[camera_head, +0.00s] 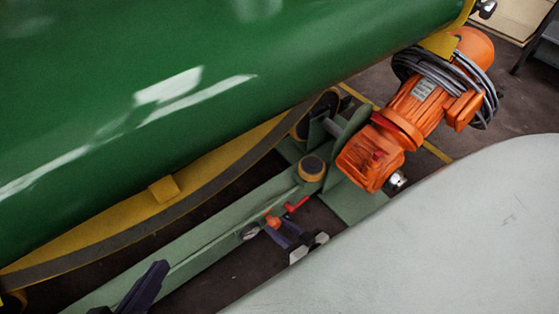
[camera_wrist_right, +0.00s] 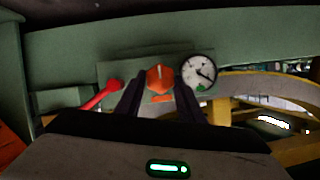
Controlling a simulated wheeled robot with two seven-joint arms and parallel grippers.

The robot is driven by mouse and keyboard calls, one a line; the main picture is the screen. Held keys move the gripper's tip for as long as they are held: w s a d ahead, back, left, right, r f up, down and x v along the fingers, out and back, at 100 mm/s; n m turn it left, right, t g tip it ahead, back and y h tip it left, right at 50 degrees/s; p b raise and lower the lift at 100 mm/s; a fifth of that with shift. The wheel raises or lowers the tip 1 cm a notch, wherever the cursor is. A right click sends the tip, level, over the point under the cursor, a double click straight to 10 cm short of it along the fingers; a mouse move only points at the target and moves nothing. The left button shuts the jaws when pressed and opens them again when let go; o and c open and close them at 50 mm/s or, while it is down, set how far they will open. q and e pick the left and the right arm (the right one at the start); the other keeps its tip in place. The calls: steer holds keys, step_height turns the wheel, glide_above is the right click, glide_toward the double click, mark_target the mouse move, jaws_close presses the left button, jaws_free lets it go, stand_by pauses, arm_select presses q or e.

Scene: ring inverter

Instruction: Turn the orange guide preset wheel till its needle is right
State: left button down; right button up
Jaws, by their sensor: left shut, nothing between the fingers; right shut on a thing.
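The orange guide preset wheel (camera_head: 272,221) sits on the side of the green frame. In the right wrist view the wheel (camera_wrist_right: 160,77) is between the dark fingers of my right gripper (camera_wrist_right: 161,92), which is shut on it. That gripper (camera_head: 281,233) also shows in the head view. The round white dial (camera_wrist_right: 199,72) is right of the wheel in the wrist view; its dark needle seems to point to the lower right, apart from a green patch at the bottom. The dial (camera_head: 250,231) is too small to read in the head view. My left gripper (camera_head: 157,270) is shut and empty at lower left.
A red lever (camera_wrist_right: 103,95) sits left of the wheel in the wrist view, close to the fingers. A large green drum (camera_head: 200,100) lies above the green frame (camera_head: 215,232). An orange motor (camera_head: 405,115) with coiled grey cable stands at upper right.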

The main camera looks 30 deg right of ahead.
steer(key=shift+d+f+m+y, duration=0.1)
steer(key=shift+d+m+y, duration=0.15)
steer(key=shift+m+y, duration=0.9)
steer(key=shift+m+h, duration=0.25)
steer(key=o, duration=1.1)
arm_select(q)
steer(key=shift+r, duration=0.1)
arm_select(e)
steer(key=shift+s+d+r+p, duration=0.1)
steer(key=shift+s+r+p, duration=0.1)
steer(key=shift+s+p, duration=0.15)
arm_select(q)
steer(key=shift+g+y, duration=0.7)
steer(key=shift+y, duration=0.2)
steer(key=shift+s+a+f+p, duration=0.15)
steer(key=shift+a+f+p, duration=0.4)
steer(key=shift+f+p, duration=0.3)
steer(key=shift+s+a+f+p, duration=0.1)
steer(key=shift+a+f+p, duration=0.4)
steer(key=shift+f+p, duration=0.35)
arm_select(e)
steer(key=shift+v, duration=4.75)
